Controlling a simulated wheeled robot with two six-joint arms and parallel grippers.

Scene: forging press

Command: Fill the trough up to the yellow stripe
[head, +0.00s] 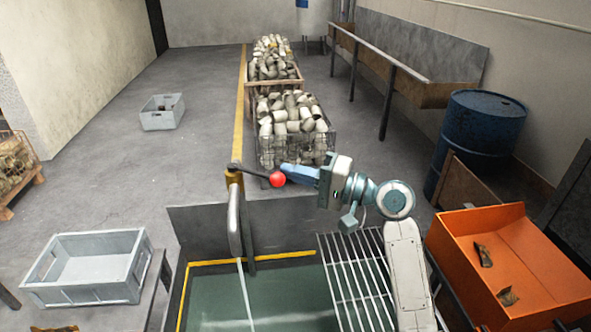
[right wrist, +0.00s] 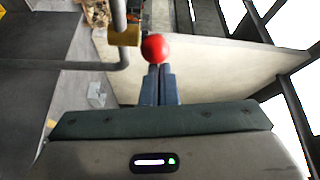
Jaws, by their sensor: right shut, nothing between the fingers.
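The trough (head: 205,225) is at the bottom middle of the head view, with greenish water (head: 290,295) in it. A yellow stripe (head: 215,262) runs along its inner walls; the water's edge looks close below it, but I cannot tell the exact gap. A grey spout (head: 234,222) pours a thin white stream (head: 245,290) into the trough. Its dark lever (head: 250,171) points right and ends in a red ball (head: 277,179). My right gripper (head: 292,173) is shut and empty, fingertips at or just beside the ball, also in the right wrist view (right wrist: 159,70). My left gripper is not seen.
A metal grating (head: 350,270) covers the trough's right part. An orange bin (head: 480,225) stands at the right, a blue drum (head: 485,125) behind it. A grey crate (head: 137,290) is at the left. Wire baskets of metal parts (head: 290,125) stand beyond the trough; the left floor is mostly free.

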